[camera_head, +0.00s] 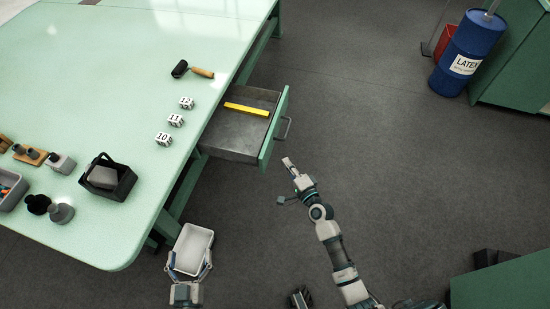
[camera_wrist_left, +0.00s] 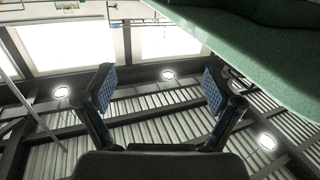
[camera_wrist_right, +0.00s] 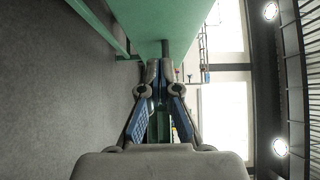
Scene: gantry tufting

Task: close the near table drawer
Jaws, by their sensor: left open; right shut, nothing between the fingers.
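The near table drawer (camera_head: 235,132) is pulled out from the right side of the green table (camera_head: 110,75). Its green front (camera_head: 273,130) has a grey handle (camera_head: 287,127). A yellow bar (camera_head: 246,109) lies inside. My right gripper (camera_head: 287,161) is shut and empty, just below the handle in the head view and apart from it. In the right wrist view its closed fingertips (camera_wrist_right: 159,65) point at a green panel (camera_wrist_right: 165,20). My left gripper (camera_head: 190,268) is open beside the table's near right corner; its spread fingers (camera_wrist_left: 158,85) show nothing between them in the left wrist view.
A white tray (camera_head: 193,248) shows just past my left fingers; I cannot tell whether they touch. Numbered blocks (camera_head: 175,120), a roller (camera_head: 192,70) and a black caddy (camera_head: 108,178) stand on the table. Open floor (camera_head: 400,150) lies right of the drawer. A blue barrel (camera_head: 468,52) stands far right.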

